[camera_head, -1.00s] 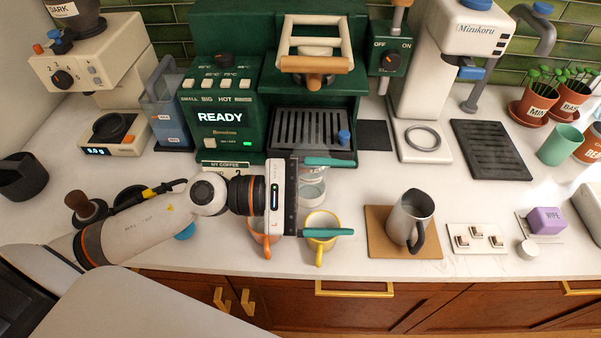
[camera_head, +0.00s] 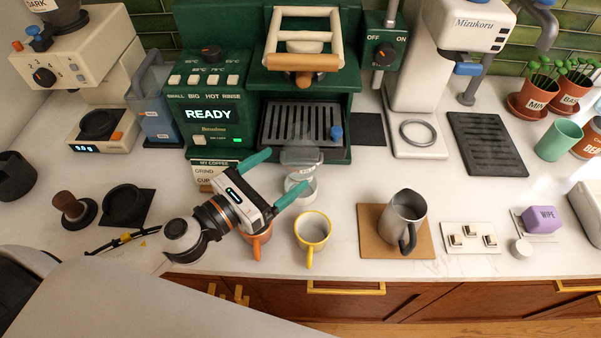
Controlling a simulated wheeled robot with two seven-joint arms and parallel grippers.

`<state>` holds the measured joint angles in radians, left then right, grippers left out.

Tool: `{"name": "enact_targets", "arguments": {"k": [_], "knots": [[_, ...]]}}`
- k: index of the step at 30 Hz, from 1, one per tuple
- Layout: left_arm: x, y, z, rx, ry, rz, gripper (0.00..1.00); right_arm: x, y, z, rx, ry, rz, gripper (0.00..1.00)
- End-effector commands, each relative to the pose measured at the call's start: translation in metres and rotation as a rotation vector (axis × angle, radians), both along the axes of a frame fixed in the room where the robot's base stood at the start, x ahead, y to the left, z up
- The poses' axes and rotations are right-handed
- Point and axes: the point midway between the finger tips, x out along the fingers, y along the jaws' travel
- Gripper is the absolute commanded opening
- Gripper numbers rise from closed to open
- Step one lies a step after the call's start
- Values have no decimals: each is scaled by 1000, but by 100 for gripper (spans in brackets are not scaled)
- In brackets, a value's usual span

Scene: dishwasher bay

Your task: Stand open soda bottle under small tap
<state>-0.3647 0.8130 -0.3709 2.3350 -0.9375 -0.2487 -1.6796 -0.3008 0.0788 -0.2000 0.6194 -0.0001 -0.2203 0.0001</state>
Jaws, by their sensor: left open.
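My left gripper (camera_head: 287,170) is open, its two teal fingers pointing up and right. A clear, see-through vessel (camera_head: 301,158) stands just beyond the fingertips, in front of the green machine; its outline is faint. A clear round shape (camera_head: 301,190) shows below it. I cannot tell whether these are one bottle, or whether it is the soda bottle. Nothing is visibly clamped between the fingers. A grey curved tap (camera_head: 546,28) hangs at the upper right, above a black slotted tray (camera_head: 487,144); I cannot tell if it is the small tap. My right gripper is not in view.
An orange mug (camera_head: 258,245) sits under my gripper, and a yellow mug (camera_head: 313,230) to its right. A steel jug (camera_head: 404,218) stands on a brown mat (camera_head: 371,241). The white Mizukoru machine (camera_head: 427,65) has a ring on its base. Counter between jug and slotted tray is clear.

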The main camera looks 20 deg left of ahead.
Motion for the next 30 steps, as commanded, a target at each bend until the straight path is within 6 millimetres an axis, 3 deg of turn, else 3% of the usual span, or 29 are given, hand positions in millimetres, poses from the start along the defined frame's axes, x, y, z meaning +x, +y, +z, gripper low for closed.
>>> {"name": "enact_targets", "arguments": {"k": [3, 11, 21, 30], "knots": [[14, -7, 3, -1, -2, 2, 86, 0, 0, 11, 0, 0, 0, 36], [26, -15, 2, 0, -1, 0, 86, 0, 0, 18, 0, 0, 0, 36], [64, -38, 1, 0, -1, -1, 86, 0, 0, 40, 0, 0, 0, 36], [66, -40, -1, 0, 0, -2, 83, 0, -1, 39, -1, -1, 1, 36]]}}
